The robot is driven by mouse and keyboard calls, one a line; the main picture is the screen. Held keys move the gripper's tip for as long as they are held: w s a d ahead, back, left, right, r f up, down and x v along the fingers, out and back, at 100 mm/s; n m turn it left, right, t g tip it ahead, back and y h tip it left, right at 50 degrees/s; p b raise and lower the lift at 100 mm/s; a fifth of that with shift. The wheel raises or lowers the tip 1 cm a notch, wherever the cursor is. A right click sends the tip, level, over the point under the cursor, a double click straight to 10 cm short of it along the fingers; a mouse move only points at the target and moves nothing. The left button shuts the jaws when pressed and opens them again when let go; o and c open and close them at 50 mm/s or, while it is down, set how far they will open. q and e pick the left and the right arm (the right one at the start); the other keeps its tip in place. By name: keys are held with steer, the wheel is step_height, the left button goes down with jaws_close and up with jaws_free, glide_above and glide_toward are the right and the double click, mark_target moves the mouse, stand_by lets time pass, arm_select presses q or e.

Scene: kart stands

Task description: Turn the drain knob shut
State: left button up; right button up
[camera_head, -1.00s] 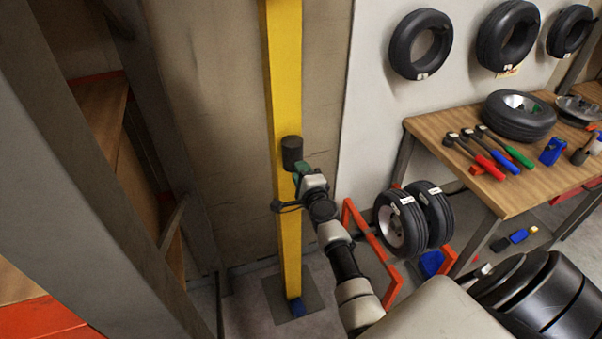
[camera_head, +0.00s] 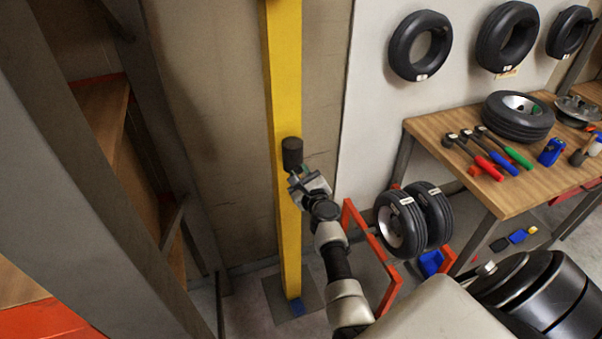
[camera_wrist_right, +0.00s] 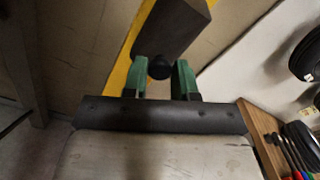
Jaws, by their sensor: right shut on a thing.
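A dark cylindrical housing (camera_head: 292,153) is fixed on the upright yellow post (camera_head: 289,240). In the right wrist view the housing (camera_wrist_right: 180,25) is a dark block with a small round black knob (camera_wrist_right: 160,67) under it. My right gripper (camera_head: 296,177) is just below the housing in the head view. In the right wrist view its green fingers (camera_wrist_right: 160,78) are on both sides of the knob and shut on it. The knob is hard to make out in the head view, behind the gripper. My left gripper is not in view.
Grey rack uprights (camera_head: 165,130) and wooden shelves stand at the left. An orange stand (camera_head: 372,240) with tyres (camera_head: 402,225) is on the floor right of my right arm. A wooden workbench (camera_head: 480,185) with hammers and tyres is further right.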

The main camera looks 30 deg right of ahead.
steer(key=m+p, duration=0.1)
steer(key=m, duration=0.4)
steer(key=shift+f, duration=0.1)
stand_by(0.5)
steer(key=o, duration=0.9)
